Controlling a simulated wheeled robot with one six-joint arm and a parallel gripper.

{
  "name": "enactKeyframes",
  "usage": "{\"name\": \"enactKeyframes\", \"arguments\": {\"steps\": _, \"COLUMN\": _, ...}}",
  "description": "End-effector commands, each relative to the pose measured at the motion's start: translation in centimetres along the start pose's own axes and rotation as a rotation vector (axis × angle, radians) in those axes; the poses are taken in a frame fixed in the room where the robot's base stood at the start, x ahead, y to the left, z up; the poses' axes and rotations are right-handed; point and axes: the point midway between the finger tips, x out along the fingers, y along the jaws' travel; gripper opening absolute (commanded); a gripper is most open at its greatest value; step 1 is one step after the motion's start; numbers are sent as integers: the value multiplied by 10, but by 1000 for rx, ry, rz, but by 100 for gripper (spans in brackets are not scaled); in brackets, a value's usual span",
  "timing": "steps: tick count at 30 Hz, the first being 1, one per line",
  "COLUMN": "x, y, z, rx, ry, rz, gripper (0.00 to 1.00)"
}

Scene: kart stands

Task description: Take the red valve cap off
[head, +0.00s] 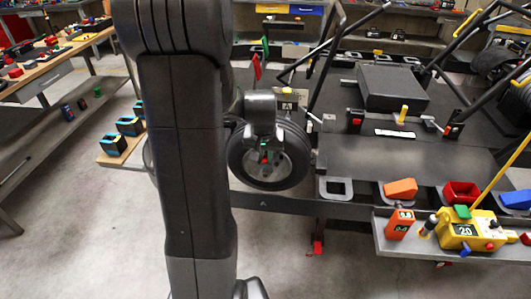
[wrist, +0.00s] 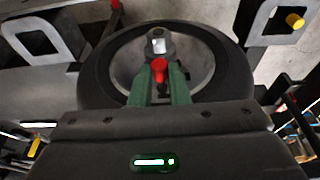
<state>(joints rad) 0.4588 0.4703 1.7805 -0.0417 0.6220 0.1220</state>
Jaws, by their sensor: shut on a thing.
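The kart wheel (head: 238,160) has a black tyre and a grey rim and stands at the kart's near side. It fills the upper middle of the wrist view (wrist: 97,72). The small red valve cap (wrist: 159,66) sits between the green fingertips of my gripper (wrist: 160,78). My gripper is shut on the cap, in front of the rim and close to the grey hub (wrist: 157,43). In the head view my gripper (head: 264,155) is at the wheel's centre, where its wrist partly covers the wheel. I cannot tell whether the cap is still on its stem.
Grey kart bars (head: 325,55) rise above the wheel. A workbench (head: 60,65) with tools stands at the left.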

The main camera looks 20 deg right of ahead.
Motion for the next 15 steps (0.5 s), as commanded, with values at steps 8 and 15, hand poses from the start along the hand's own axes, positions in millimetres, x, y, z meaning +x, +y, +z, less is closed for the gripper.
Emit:
{"name": "enactKeyframes", "arguments": {"steps": 8, "x": -4, "y": 0, "z": 7, "rx": 0, "ry": 1, "rz": 0, "gripper": 0}}
{"name": "enactKeyframes", "arguments": {"steps": 15, "x": -7, "y": 0, "z": 14, "rx": 0, "ry": 1, "rz": 0, "gripper": 0}}
